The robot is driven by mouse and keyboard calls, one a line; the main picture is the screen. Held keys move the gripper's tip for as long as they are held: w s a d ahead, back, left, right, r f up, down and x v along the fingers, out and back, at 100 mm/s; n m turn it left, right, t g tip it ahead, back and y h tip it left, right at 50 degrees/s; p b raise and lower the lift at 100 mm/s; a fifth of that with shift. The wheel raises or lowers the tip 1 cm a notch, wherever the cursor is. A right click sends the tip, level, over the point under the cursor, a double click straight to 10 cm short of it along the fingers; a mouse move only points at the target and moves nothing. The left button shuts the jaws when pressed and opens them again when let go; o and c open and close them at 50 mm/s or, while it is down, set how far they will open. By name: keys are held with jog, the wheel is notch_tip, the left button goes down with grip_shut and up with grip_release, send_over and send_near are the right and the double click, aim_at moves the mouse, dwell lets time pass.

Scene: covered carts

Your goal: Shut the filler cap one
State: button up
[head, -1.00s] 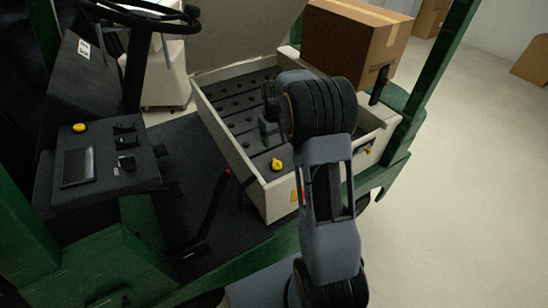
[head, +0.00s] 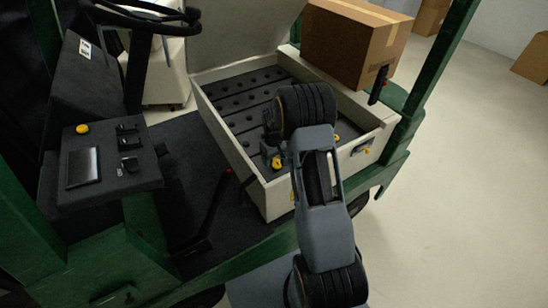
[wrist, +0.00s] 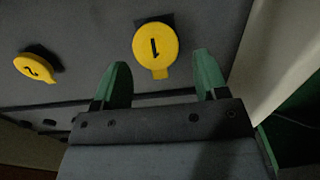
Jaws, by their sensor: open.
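Filler cap one (wrist: 156,45) is a yellow round cap marked 1 with a small tab, in the wrist view at top centre. A dark patch shows behind its upper edge. It looks raised, but how far I cannot tell. My gripper (wrist: 161,70) is open and empty, its two green fingers on either side of the cap's tab side, not closed on it. In the head view my gripper (head: 270,155) hangs low over the near end of the battery box, close to a yellow cap (head: 278,163); its number is unreadable there.
A second yellow cap, marked 2 (wrist: 38,68), lies left in the wrist view. The cream box wall (wrist: 262,60) stands close on the right. In the head view a cardboard box (head: 350,42) sits beyond the battery box, and a steering wheel (head: 140,14) is at upper left.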

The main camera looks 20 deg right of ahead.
jog(key=c, duration=0.9)
jog(key=shift+w+a+f+g, duration=0.1)
jog(key=shift+w+f+g, duration=0.15)
jog(key=shift+g, duration=0.5)
jog(key=shift+w+f+g, duration=0.15)
jog(key=shift+f+g, duration=0.15)
jog(key=shift+g, duration=0.45)
jog(key=shift+c, duration=0.2)
jog(key=o, duration=0.9)
jog(key=shift+o, duration=0.2)
jog(key=b+v, duration=0.2)
jog(key=v, duration=1.2)
jog(key=shift+a, duration=0.2)
